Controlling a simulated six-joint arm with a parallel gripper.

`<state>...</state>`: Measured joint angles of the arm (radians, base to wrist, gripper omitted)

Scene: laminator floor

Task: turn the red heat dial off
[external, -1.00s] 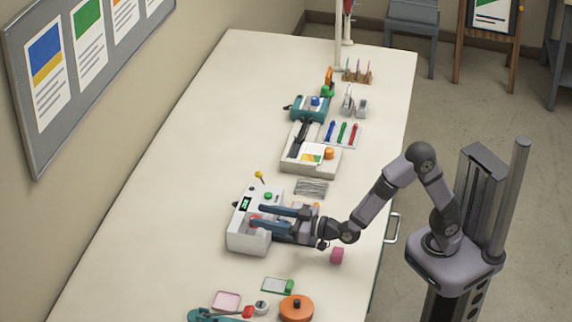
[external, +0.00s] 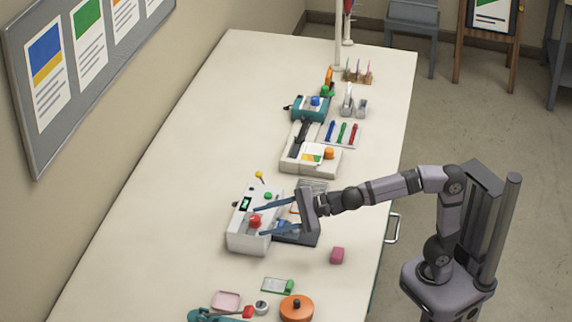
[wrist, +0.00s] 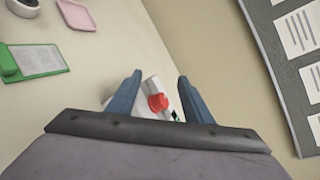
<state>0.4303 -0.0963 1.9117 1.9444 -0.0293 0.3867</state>
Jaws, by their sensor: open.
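The red heat dial (external: 255,221) sits on the white laminator (external: 250,240), near a small green display (external: 245,204) and a green button (external: 268,196). My gripper (external: 257,221) is open, its two blue fingers reaching over the laminator from the right, one on either side of the dial in the picture. In the wrist view the red dial (wrist: 158,102) shows between the two spread fingers (wrist: 157,98). I cannot tell whether either finger touches it. The dial's pointer mark is too small to read.
A yellow pin (external: 259,175) stands behind. The table's left side is clear.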

